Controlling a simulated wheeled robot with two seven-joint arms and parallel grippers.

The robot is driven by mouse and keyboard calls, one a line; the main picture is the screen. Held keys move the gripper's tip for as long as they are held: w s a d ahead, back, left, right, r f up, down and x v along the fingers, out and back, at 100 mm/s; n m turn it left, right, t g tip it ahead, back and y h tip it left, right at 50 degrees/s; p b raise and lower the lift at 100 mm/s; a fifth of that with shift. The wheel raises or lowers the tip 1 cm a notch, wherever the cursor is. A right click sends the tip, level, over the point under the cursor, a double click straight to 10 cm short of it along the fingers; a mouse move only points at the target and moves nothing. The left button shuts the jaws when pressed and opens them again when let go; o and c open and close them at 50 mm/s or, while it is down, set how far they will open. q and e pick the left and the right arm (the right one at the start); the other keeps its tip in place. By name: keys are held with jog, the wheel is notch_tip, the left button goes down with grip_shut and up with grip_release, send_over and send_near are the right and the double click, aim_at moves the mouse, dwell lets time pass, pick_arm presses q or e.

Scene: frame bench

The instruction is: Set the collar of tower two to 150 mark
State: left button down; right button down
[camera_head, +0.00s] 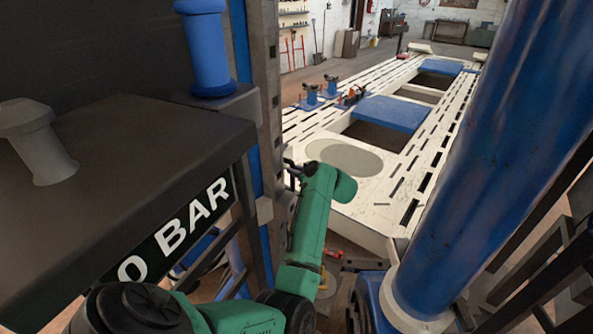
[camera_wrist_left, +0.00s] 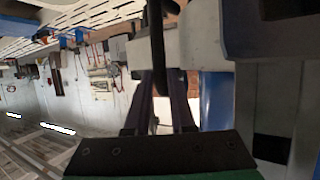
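The upright post of a tower (camera_head: 268,75), grey steel with a blue strip, stands left of centre in the head view. A light grey block (camera_head: 265,210) sits on its side. My left gripper (camera_head: 291,172) is beside this post, at the end of my green arm and partly hidden by it. In the left wrist view my left gripper's two dark fingers (camera_wrist_left: 161,85) stand close on either side of a black rod (camera_wrist_left: 157,35). Whether they press on it is unclear. A grey block (camera_wrist_left: 197,40) is just right of them. No scale marks are readable. My right gripper is out of view.
A thick blue column (camera_head: 500,150) with a white foot ring fills the right. A dark box lettered "O BAR" (camera_head: 110,190) blocks the left. The white slotted bench (camera_head: 385,185) with blue panels runs back between them.

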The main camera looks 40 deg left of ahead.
pick_arm(q)
jog(key=shift+f, duration=0.15)
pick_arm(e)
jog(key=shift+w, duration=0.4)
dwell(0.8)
